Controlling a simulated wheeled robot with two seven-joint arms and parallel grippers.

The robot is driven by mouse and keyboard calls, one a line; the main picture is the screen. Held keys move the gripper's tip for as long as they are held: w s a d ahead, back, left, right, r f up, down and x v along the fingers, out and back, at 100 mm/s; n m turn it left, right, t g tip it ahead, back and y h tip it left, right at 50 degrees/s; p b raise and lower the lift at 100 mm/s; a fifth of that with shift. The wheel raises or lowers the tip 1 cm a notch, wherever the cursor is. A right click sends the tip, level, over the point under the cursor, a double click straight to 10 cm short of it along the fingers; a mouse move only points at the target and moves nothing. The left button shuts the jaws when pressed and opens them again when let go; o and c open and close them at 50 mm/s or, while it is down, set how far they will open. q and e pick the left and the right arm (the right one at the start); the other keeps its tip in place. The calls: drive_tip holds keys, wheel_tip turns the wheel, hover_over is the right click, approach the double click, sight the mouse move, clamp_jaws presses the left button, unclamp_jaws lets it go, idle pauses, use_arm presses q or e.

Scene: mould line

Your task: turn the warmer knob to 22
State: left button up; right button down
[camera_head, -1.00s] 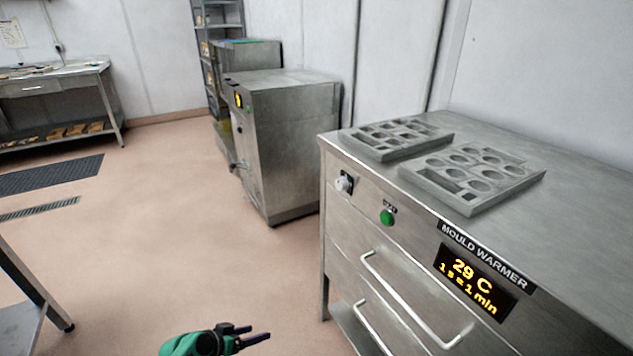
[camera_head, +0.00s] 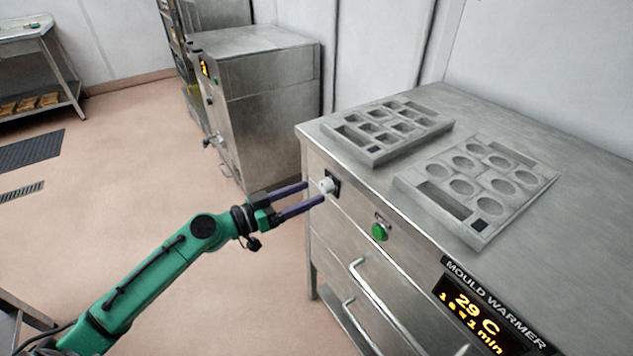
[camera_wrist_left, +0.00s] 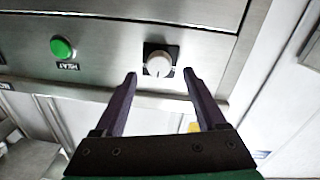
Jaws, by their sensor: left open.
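In the left wrist view the knob (camera_wrist_left: 158,64) lies ahead of and between the fingertips. My left gripper (camera_head: 315,191) is open, with its two dark fingers pointing at the knob. In the left wrist view the gripper (camera_wrist_left: 160,75) holds nothing, and I cannot tell whether a finger touches the knob. The warmer display (camera_head: 471,314) reads 29 C. My right gripper is not in view.
A green button (camera_head: 379,232) sits right of the knob, with drawer handles (camera_head: 362,285) below. Two mould trays (camera_head: 385,128) (camera_head: 480,185) lie on the warmer top. A steel cabinet (camera_head: 262,95) stands behind.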

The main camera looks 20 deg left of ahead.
sight(322, 188)
use_arm(q)
drive_tip(key=x, duration=0.1)
drive_tip(key=p+x, duration=0.1)
drive_tip(key=shift+w+d+r, duration=0.2)
drive_tip(key=shift+d, duration=0.05)
drive_tip(key=shift+w+d+f, duration=0.2)
drive_tip(key=shift+w+d, duration=0.05)
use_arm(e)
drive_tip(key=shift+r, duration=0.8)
use_arm(q)
drive_tip(key=shift+c, duration=0.2)
clamp_jaws()
